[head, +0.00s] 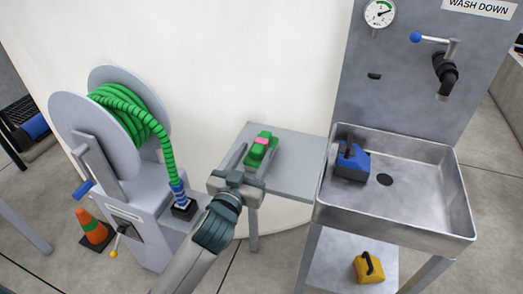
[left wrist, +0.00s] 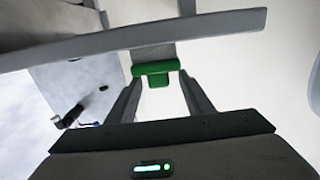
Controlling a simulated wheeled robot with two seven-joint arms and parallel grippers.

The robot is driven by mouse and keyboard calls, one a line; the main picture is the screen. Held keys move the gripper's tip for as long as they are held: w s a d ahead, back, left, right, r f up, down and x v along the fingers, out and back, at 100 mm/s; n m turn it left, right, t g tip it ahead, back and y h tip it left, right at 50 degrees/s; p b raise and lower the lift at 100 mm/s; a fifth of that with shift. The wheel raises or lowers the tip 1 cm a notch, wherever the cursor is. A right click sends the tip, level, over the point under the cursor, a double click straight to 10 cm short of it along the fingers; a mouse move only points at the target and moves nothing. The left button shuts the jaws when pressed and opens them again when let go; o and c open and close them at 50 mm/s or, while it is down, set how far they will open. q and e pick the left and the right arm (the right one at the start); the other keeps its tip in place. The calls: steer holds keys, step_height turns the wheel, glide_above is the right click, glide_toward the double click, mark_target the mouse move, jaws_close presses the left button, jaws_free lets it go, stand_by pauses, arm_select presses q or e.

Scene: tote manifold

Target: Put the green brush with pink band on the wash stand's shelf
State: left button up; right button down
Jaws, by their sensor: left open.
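The green brush with a pink band (head: 262,150) lies on a small grey side table (head: 298,160) left of the wash stand. My left gripper (head: 250,163) is open at the near end of the brush. In the left wrist view, a green part of the brush (left wrist: 157,70) shows between or just beyond the two fingertips (left wrist: 159,79); I cannot tell whether they touch it. The pink band is not visible there. The wash stand (head: 462,238) has a metal basin and, below it, a shelf (head: 325,262). My right gripper is not in view.
A yellow handled object (head: 369,267) stands on the lower shelf, with bare shelf to its left. A blue container (head: 351,163) sits in the basin. A hose reel (head: 95,135) with green hose and an orange cone (head: 92,228) stand at left.

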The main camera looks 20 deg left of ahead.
mark_target(267, 132)
arm_select(q)
steer(key=shift+w, duration=0.15)
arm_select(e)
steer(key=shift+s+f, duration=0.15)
arm_select(q)
steer(key=shift+w, duration=0.6)
steer(key=w, duration=0.3)
steer(key=shift+w+d+f+p, duration=0.1)
steer(key=shift+w+d+p, duration=0.05)
steer(key=shift+w+p, duration=0.2)
steer(key=shift+w, duration=0.15)
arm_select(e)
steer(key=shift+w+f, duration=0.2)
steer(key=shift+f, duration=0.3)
